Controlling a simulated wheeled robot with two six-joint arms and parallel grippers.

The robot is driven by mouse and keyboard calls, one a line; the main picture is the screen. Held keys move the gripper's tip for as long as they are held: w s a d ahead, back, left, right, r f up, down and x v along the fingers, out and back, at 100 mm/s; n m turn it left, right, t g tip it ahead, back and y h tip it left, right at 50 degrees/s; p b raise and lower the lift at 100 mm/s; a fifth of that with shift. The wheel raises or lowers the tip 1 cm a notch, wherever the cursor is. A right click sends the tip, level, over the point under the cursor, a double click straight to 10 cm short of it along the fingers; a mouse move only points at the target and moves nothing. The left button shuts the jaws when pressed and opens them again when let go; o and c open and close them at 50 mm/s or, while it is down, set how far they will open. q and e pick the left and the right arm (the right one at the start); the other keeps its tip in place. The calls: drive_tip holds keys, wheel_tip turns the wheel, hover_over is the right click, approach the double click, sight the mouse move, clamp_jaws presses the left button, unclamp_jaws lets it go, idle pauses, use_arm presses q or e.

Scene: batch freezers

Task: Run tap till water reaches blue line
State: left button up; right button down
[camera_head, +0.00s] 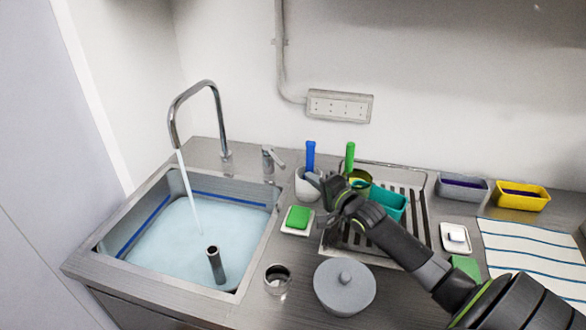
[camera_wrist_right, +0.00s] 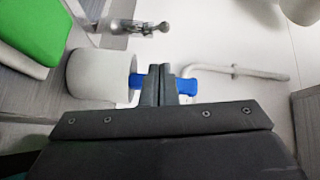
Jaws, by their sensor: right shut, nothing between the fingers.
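The tap (camera_head: 205,90) arches over the sink (camera_head: 255,245) in the head view, and a stream of water (camera_head: 189,190) falls from it. The water (camera_head: 170,245) covers the sink floor, with its surface a little below the blue line (camera_head: 228,198) on the walls. The tap lever (camera_head: 272,158) stands on the counter right of the spout; it also shows in the right wrist view (camera_wrist_right: 135,27). My right gripper (camera_head: 318,183) is shut and empty beside the white cup, its fingers overlapping the blue handle in the wrist view. My left gripper is not in view.
The white cup (camera_head: 304,186) holds a blue-handled tool (camera_head: 310,155). A green sponge (camera_head: 298,217), a lidded pot (camera_head: 345,285) and a metal cup (camera_head: 277,279) stand right of the sink. A dark upright pipe (camera_head: 215,265) rises from the water. The drying rack (camera_head: 418,225) is behind my right arm.

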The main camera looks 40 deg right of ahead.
drive_tip(key=w+b, duration=0.3)
drive_tip(key=w, duration=0.6)
drive_tip(key=shift+a, duration=0.3)
